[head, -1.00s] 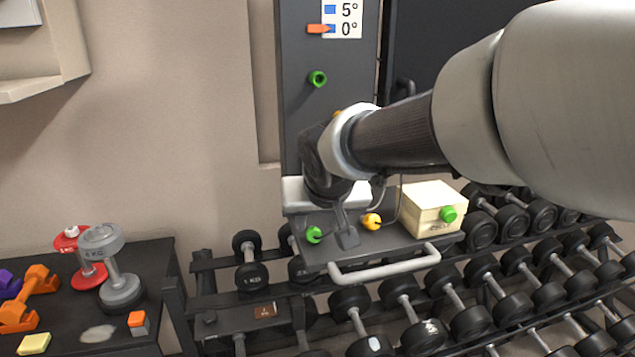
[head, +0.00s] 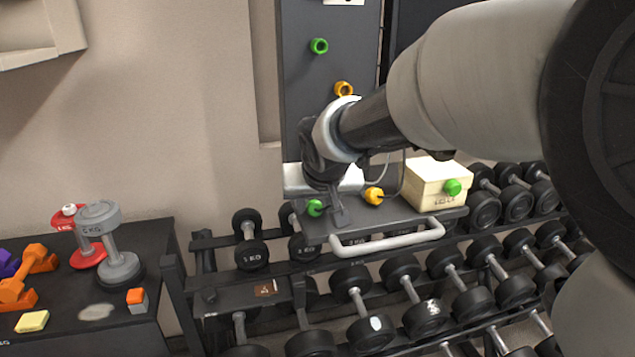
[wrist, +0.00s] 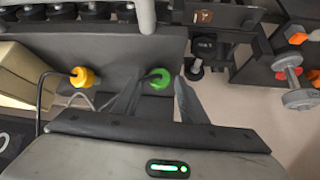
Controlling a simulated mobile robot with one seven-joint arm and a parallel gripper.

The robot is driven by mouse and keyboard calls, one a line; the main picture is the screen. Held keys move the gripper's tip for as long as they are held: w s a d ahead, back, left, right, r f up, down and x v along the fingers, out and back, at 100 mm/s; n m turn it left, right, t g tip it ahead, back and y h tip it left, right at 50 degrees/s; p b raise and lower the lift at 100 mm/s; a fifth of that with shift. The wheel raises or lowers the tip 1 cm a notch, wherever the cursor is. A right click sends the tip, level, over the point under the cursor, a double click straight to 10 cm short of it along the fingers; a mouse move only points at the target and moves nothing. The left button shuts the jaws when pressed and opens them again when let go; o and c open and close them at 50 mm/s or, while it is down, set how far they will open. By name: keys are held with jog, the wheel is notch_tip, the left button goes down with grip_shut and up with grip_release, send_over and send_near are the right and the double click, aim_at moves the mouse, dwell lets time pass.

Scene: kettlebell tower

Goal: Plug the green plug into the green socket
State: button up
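The green plug (head: 315,207) lies on the dark tray-like shelf (head: 395,213), with a dark cable on it. It also shows in the wrist view (wrist: 160,79). My gripper (head: 338,216) points down at the shelf, just right of the plug in the head view. In the wrist view my gripper (wrist: 157,90) has its two fingers apart, and the plug appears in the gap near their tips. I cannot tell whether they touch it. The green socket (head: 319,46) is a ring on the tall dark panel (head: 298,90), above and behind my gripper.
A yellow plug (head: 374,196) lies right of my gripper, with a cable. A cream box (head: 436,183) with a green knob stands farther right. A yellow socket (head: 343,89) sits below the green one. A white handle (head: 390,238) edges the shelf; dumbbells (head: 405,305) fill the racks below.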

aim_at(316, 217)
jog(key=shift+c, duration=0.5)
grip_shut()
jog(key=shift+r, duration=0.1)
notch_tip(316, 217, up, 8)
jog(key=p, duration=0.5)
dwell(0.4)
